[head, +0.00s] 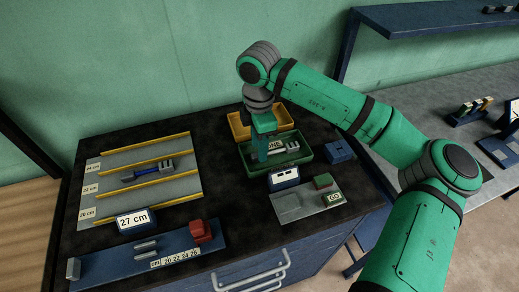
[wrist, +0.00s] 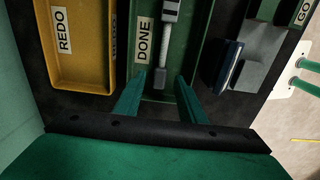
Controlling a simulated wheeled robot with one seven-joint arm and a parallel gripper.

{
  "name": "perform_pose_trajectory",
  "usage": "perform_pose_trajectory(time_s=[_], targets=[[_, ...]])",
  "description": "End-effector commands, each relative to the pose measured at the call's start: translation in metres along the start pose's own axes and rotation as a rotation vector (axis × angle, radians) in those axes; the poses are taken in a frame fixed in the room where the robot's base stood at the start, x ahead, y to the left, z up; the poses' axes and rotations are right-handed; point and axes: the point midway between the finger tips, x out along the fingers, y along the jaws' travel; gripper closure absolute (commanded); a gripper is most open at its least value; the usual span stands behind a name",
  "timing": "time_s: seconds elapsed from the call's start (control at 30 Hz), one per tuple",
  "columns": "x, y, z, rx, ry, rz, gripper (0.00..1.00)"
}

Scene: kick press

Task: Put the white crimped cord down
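The white crimped cord (wrist: 165,62) lies in the green DONE tray (wrist: 187,45), with grey end pieces. In the head view, the light cord (head: 285,146) shows in the green tray (head: 300,160), partly hidden by my gripper (head: 260,158). My gripper (wrist: 160,76) points down into the tray. Its two green fingers are apart, one on each side of the cord's near end, with gaps visible between them and the cord. I cannot tell from these views how high the fingertips are above the tray floor.
A yellow REDO tray (head: 240,128) stands behind the green tray. A grey press plate (head: 290,207) with a GO label is in front. A blue cord (head: 148,170) lies on the railed grey board (head: 180,187). A 27 cm display (head: 133,220) and blue length gauge (head: 120,262) stand left.

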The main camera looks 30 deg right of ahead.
Motion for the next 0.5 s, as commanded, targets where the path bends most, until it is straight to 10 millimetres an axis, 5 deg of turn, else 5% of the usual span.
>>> perform_pose_trajectory(time_s=[0.3, 0.5], targets=[[-0.065, 0.000, 0.000, 0.000, -0.003, 0.002, 0.63], [-0.090, 0.000, -0.001, -0.001, -0.001, 0.001, 0.63]])
